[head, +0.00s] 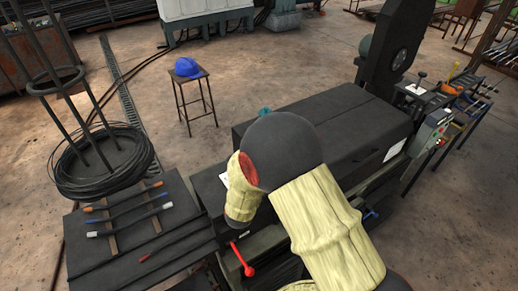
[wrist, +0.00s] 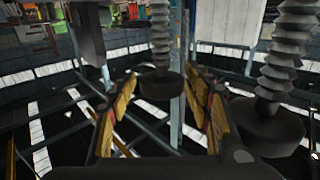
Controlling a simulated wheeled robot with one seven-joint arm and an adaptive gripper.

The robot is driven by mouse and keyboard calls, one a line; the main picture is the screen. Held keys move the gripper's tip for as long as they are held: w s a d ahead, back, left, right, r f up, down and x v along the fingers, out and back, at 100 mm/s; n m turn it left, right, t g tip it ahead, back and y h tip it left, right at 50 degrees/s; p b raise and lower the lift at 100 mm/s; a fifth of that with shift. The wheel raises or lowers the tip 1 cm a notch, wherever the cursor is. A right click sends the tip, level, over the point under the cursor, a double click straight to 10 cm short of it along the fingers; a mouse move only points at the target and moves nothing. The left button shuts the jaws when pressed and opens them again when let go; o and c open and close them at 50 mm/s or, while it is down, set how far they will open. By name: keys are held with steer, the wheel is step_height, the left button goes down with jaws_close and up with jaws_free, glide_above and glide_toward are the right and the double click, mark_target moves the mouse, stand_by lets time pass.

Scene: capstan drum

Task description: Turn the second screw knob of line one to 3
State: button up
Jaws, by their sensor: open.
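In the wrist view my gripper (wrist: 160,84) is open, with two yellowish finger pads apart on the left and right. A dark ribbed stem with a round end (wrist: 160,86) shows between the fingertips; the pads do not visibly touch it. A second, larger ribbed stem with a round end (wrist: 268,125) stands to the right, outside the fingers. I cannot tell whether either is a screw knob, and I see no numbers. In the head view my yellow-sleeved arm hides my gripper and part of the black machine (head: 345,125).
A red-handled lever (head: 243,262) sticks out at the machine's front. A dark table with rods (head: 125,215) and a wire coil (head: 100,165) are at left. A stool (head: 190,95) bears a blue helmet (head: 187,67). Floor behind the machine is open.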

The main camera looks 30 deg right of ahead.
steer(key=shift+w+a+r, duration=0.1)
steer(key=shift+a+r, duration=0.05)
steer(key=shift+r, duration=0.05)
steer(key=v, duration=0.8)
steer(key=shift+f, duration=0.15)
stand_by(0.4)
